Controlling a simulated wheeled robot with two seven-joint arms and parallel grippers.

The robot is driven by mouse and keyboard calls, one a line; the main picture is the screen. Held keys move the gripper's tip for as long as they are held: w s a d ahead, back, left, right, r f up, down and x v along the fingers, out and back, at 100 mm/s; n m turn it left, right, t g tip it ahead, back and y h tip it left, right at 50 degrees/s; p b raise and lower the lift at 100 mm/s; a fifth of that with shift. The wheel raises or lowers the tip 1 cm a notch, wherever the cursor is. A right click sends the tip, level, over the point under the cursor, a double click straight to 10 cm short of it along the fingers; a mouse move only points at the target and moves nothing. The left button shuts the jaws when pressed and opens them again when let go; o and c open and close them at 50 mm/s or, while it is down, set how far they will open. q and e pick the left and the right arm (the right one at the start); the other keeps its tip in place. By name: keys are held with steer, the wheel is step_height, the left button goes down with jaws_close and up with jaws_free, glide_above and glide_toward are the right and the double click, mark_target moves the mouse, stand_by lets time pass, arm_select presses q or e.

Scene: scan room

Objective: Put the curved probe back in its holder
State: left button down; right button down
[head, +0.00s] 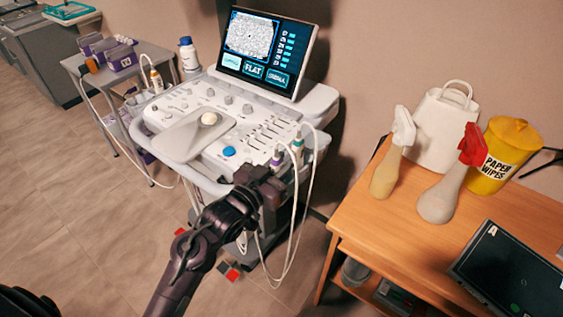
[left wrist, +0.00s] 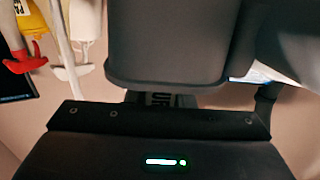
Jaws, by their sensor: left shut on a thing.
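My left gripper (head: 262,184) is at the front right edge of the ultrasound console, in the head view. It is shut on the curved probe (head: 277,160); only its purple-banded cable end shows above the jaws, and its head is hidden. A green-banded probe (head: 297,147) stands close by to the right at the console's side. The holder at this edge is mostly hidden by my gripper. In the left wrist view a large dark grey body fills the top, and the jaws and probe cannot be made out. My right gripper is not in view.
The console (head: 190,135) has a lit screen (head: 262,50). Another probe (head: 155,78) stands at its left side. White cables (head: 292,245) hang below my gripper. A wooden table (head: 400,240) with spray bottles (head: 440,195) and a yellow wipes tub (head: 500,160) stands right.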

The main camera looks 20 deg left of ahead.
arm_select(q)
steer(key=shift+f, duration=0.3)
stand_by(0.6)
steer(key=c, duration=1.2)
jaws_free()
steer(key=shift+o, duration=0.2)
steer(key=shift+f, duration=0.1)
steer(key=b+v, duration=0.1)
steer(key=v, duration=0.6)
steer(key=shift+s, duration=0.4)
steer(key=shift+a, duration=0.1)
